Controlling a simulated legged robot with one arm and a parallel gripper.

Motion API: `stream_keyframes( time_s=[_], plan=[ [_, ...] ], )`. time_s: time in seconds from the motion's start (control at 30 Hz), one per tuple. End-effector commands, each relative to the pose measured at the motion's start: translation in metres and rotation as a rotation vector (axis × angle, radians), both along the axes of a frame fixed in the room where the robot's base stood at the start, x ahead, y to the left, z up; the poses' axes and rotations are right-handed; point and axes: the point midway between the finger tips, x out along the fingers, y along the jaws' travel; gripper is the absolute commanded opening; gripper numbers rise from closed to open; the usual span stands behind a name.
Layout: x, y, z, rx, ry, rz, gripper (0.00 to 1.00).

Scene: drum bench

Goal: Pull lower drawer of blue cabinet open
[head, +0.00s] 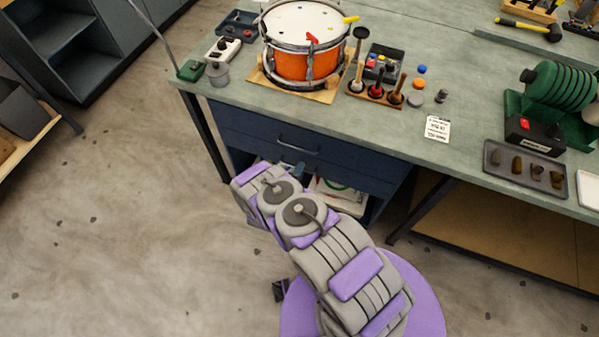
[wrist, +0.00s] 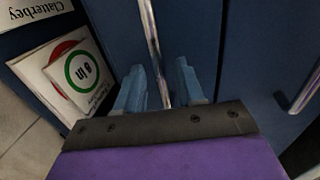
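The blue cabinet (head: 375,162) stands under the bench, with its upper drawer (head: 265,133) above the lower drawer (head: 350,178). Both drawer fronts look closed. The lower drawer's metal bar handle (wrist: 153,40) runs between the two blue fingers of my gripper (wrist: 160,88), with a gap visible on each side. My gripper is open and close to the drawer front; it also shows in the head view (head: 291,169), partly hidden by my arm. The upper drawer's handle (wrist: 302,92) is at the right of the wrist view and in the head view (head: 298,149).
Below the drawers, an open compartment holds printed packets (wrist: 75,72). The bench top (head: 400,140) above carries an orange drum (head: 303,66) and tools. A bench leg (head: 205,135) stands left of the cabinet. Floor (head: 130,210) to the left is clear.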

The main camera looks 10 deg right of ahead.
Motion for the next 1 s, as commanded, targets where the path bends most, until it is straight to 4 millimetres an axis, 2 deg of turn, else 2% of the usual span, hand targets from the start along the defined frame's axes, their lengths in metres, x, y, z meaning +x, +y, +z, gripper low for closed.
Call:
stream_keyframes(
  time_s=[0.2, 0.6, 1.0],
  plan=[
    [0.0002, 0.0000, 0.0001, 0.000, 0.000, 0.000, 0.37],
    [0.0001, -0.0003, -0.0003, 0.003, 0.000, 0.000, 0.00],
    [-0.0003, -0.0001, -0.0014, 0.002, 0.003, 0.000, 0.00]
  ],
)
